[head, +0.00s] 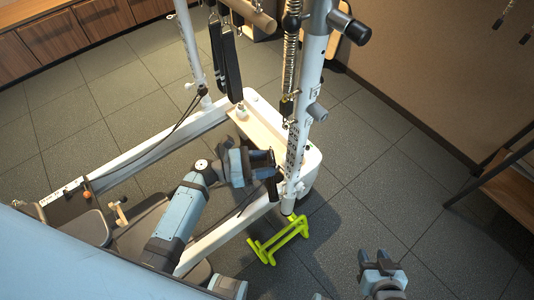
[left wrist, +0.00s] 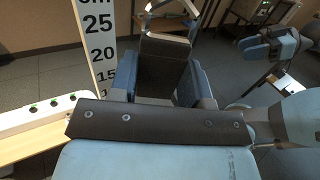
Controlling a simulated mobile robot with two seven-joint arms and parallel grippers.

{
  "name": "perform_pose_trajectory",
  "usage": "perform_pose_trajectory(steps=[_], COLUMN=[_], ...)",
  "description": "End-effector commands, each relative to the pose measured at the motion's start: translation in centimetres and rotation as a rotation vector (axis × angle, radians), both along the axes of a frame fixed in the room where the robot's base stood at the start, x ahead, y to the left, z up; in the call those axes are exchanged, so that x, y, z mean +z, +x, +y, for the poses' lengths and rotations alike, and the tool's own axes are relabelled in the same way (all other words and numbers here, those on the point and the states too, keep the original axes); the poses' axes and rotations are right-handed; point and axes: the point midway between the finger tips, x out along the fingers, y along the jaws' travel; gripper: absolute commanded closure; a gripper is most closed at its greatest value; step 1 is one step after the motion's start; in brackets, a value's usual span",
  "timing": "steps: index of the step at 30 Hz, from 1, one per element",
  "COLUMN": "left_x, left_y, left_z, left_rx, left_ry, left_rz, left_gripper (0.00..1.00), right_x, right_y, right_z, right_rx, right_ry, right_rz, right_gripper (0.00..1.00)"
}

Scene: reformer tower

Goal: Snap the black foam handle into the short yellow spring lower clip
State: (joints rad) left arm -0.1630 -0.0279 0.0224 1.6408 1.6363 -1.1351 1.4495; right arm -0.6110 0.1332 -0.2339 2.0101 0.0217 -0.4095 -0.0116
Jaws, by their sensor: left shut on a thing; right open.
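My left gripper (head: 262,165) is beside the white tower post, low down. It is shut on the black foam handle (left wrist: 162,72), which shows as a dark piece between the blue fingers in the left wrist view. In the head view only dark parts of the handle (head: 271,186) show by the fingertips. A coiled yellowish spring (head: 292,45) hangs along the post, with a small dark clip (head: 286,106) at its lower end. The clip is above my left gripper and apart from it. My right gripper (head: 380,259) is open and empty at the lower right.
The white post (head: 312,65) has a black knob and a grey peg sticking out. Black straps (head: 226,65) hang to its left. A yellow-green stand (head: 278,240) is on the floor below. The tiled floor to the right is clear up to a wooden shelf (head: 510,185).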

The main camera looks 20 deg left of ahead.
Motion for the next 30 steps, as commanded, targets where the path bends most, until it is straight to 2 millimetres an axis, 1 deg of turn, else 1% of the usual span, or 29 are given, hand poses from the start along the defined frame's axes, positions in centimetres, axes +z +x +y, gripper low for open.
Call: perform_pose_trajectory(steps=[6, 10, 12, 30], left_x=[0.0, 0.2, 0.1, 0.5], left_y=[0.0, 0.0, 0.5, 6.2], left_z=[0.0, 0.1, 0.0, -0.9], left_rx=[-0.003, -0.006, -0.006, -0.007], left_ry=[0.0, 0.003, 0.001, 0.003], left_rz=[-0.001, 0.001, -0.002, -0.001], left_gripper=[0.94, 0.94, 0.94, 0.94], right_x=[0.0, 0.6, 0.3, -0.3], right_y=[0.0, -0.1, 0.0, -0.1], right_z=[0.0, 0.0, 0.0, 0.0], right_rx=[0.0, 0.002, 0.002, 0.001], right_ry=[0.0, -0.002, -0.002, -0.001], right_rz=[0.0, -0.004, -0.005, 0.004], right_gripper=[0.57, 0.57, 0.57, 0.57])
